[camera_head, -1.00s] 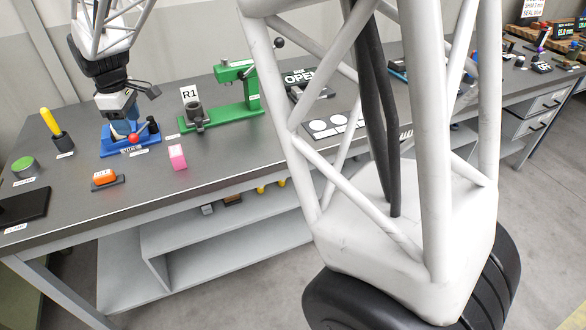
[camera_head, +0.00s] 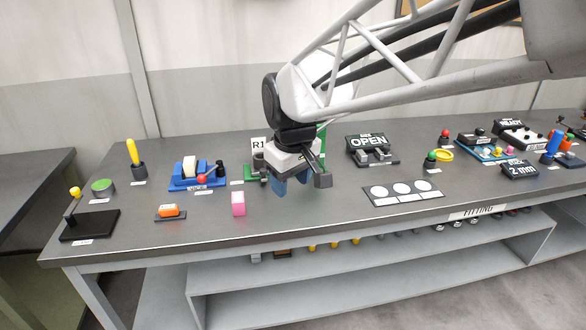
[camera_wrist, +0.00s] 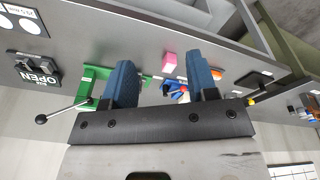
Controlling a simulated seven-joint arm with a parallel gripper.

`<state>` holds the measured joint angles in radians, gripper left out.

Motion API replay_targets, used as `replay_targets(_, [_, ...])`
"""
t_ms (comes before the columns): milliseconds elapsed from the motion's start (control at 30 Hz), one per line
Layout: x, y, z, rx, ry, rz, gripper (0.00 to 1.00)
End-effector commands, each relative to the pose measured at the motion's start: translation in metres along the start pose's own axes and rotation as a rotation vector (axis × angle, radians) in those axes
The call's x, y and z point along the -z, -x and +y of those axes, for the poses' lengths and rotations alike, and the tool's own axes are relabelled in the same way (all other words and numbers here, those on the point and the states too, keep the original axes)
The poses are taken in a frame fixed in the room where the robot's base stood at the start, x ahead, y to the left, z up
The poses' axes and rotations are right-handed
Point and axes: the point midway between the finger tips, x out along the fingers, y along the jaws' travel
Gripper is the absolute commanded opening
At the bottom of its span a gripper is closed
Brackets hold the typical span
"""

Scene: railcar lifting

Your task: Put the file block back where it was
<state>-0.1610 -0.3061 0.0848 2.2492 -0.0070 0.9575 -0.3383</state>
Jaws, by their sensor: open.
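A pale block (camera_head: 189,165) sits in a blue clamp-like fixture (camera_head: 183,185) with a red ball knob, left of the middle of the bench. A pink and white block (camera_head: 238,204) stands alone on the bench in front. An orange block (camera_head: 169,210) lies on a small dark base. I cannot read which one is the file block. My gripper (camera_head: 291,190) is open and empty above the bench, right of the pink block and in front of the green press. Its two blue fingers also show apart in the wrist view (camera_wrist: 162,75).
A green press (camera_wrist: 100,82) stands behind my gripper, partly hidden by it. A yellow-handled tool (camera_head: 133,152) stands in a dark holder at the left. An OPEN sign (camera_head: 368,143) and a plate with white circles (camera_head: 402,192) are to the right. The bench front is mostly clear.

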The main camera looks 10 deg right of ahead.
Motion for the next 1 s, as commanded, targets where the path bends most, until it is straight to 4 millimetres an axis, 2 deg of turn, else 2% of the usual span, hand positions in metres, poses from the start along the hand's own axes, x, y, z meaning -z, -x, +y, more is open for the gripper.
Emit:
replay_targets(33, [-0.015,0.002,0.001,-0.004,-0.033,0.005,0.53])
replay_targets(200, [-0.062,0.005,0.001,-0.016,-0.152,0.020,0.53])
replay_targets(600, [-0.164,-0.003,-0.010,-0.040,-0.419,0.055,0.53])
replay_targets(800, [-0.192,-0.009,-0.016,-0.046,-0.498,0.067,0.53])
replay_targets(1000, [-0.200,-0.011,-0.018,-0.048,-0.521,0.068,0.53])
